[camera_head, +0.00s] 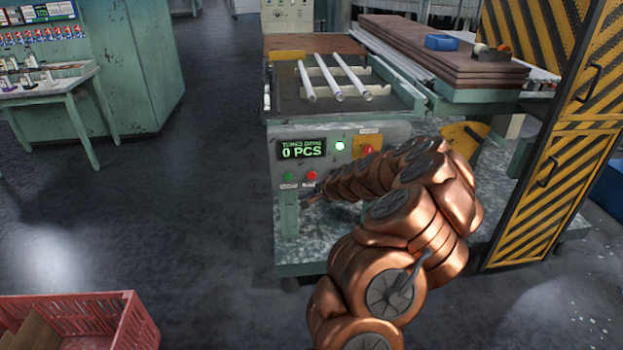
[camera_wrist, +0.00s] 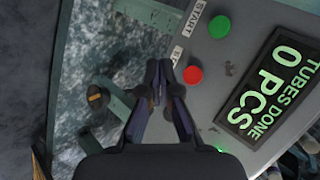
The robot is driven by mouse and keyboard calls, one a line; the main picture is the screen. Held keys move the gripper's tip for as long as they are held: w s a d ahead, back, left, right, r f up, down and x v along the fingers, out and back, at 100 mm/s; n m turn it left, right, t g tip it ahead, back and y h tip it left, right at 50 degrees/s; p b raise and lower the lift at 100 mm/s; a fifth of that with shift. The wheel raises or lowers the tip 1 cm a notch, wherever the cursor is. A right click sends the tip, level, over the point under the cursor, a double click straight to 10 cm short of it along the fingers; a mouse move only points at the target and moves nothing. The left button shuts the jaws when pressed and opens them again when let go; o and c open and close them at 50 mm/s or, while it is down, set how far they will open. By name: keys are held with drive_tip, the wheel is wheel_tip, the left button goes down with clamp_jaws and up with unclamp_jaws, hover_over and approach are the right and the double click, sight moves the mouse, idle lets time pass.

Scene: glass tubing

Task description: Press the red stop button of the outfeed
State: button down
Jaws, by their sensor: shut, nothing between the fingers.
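The red button (camera_head: 311,176) sits low on the grey outfeed panel (camera_head: 318,133), right of the green button (camera_head: 289,177). In the wrist view the red button (camera_wrist: 193,75) is just right of my fingertips, and the green button (camera_wrist: 219,27) is above it, with a START label beside it. My gripper (camera_wrist: 160,75) is shut and empty. In the head view my gripper (camera_head: 308,201) is just below the red button, partly hidden by my arm. I cannot tell how far the fingertips are from the panel.
The panel has a lit display (camera_head: 301,149) reading 0 PCS, a green lamp (camera_head: 340,146) and a red knob on yellow (camera_head: 367,150). Glass tubes (camera_head: 325,78) lie on the table above. A striped guard (camera_head: 550,120) stands right.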

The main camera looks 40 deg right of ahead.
sight(314, 178)
drive_tip(key=shift+w+d+b, duration=0.55)
drive_tip(key=shift+w+d, duration=0.05)
drive_tip(key=shift+w, duration=0.25)
drive_tip(key=shift+w+d+b, duration=0.5)
drive_tip(key=shift+w+d, duration=0.1)
drive_tip(key=shift+w, duration=0.2)
drive_tip(key=shift+w+d+b, duration=0.55)
drive_tip(key=shift+w+d, duration=0.05)
drive_tip(key=shift+w, duration=0.25)
drive_tip(key=shift+w+d, duration=0.1)
drive_tip(key=shift+d, duration=0.05)
drive_tip(key=shift+w+d, duration=0.2)
drive_tip(key=shift+w, duration=0.05)
drive_tip(key=shift+w+d+b, duration=0.25)
drive_tip(key=shift+w+b, duration=0.15)
drive_tip(key=shift+b, duration=0.2)
idle(0.6)
drive_tip(key=shift+s, duration=0.15)
drive_tip(key=shift+s+r+p, duration=0.15)
drive_tip(key=shift+p, duration=0.25)
drive_tip(key=shift+s+a+p, duration=0.45)
drive_tip(key=shift+a+p, duration=0.05)
